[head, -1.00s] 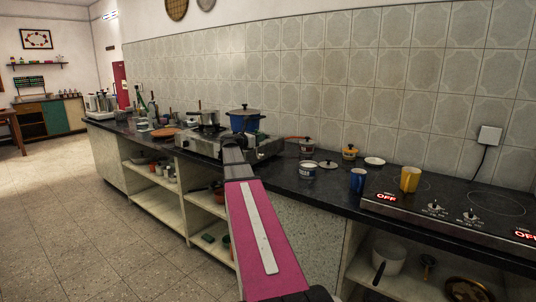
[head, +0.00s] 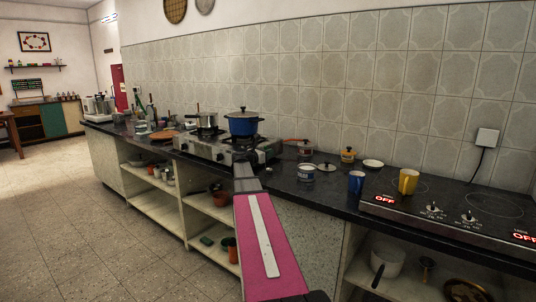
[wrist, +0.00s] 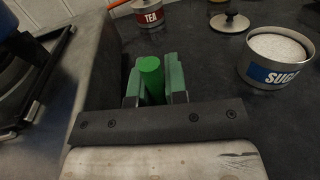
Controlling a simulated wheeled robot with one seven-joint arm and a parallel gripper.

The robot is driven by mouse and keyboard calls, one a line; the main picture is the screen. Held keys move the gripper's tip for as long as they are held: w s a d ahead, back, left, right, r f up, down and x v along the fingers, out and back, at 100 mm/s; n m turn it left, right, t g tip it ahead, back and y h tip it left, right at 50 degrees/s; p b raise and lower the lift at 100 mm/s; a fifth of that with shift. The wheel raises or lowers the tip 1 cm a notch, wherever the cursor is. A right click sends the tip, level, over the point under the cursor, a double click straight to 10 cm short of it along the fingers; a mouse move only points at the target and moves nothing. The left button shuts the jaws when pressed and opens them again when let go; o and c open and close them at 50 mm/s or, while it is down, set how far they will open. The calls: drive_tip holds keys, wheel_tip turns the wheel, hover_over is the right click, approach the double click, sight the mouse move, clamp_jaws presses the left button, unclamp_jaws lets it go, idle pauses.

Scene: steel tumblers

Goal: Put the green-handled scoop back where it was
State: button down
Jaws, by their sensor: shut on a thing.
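The scoop's green handle (wrist: 151,78) stands between my gripper's (wrist: 155,88) green fingers in the wrist view, and the gripper is shut on it. The rest of the scoop is hidden. An open tin marked SUGAR (wrist: 276,62), full of white grains, stands to the right of the gripper, apart from it. The same tin shows in the head view (head: 306,174). In the head view my arm reaches to the counter beside the stove, and the scoop cannot be made out there.
A loose lid (wrist: 232,22) lies beside the sugar tin. A tin marked TEA (wrist: 150,14) stands behind. The gas stove (head: 225,145) with a blue pot (head: 243,121) is on the left. A blue mug (head: 356,182), yellow mug (head: 408,181) and cooktop (head: 470,210) are on the right.

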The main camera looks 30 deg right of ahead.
drive_tip(key=c, duration=1.1)
unclamp_jaws()
drive_tip(key=shift+f, duration=0.1)
drive_tip(key=shift+c, duration=0.2)
drive_tip(key=v, duration=1.2)
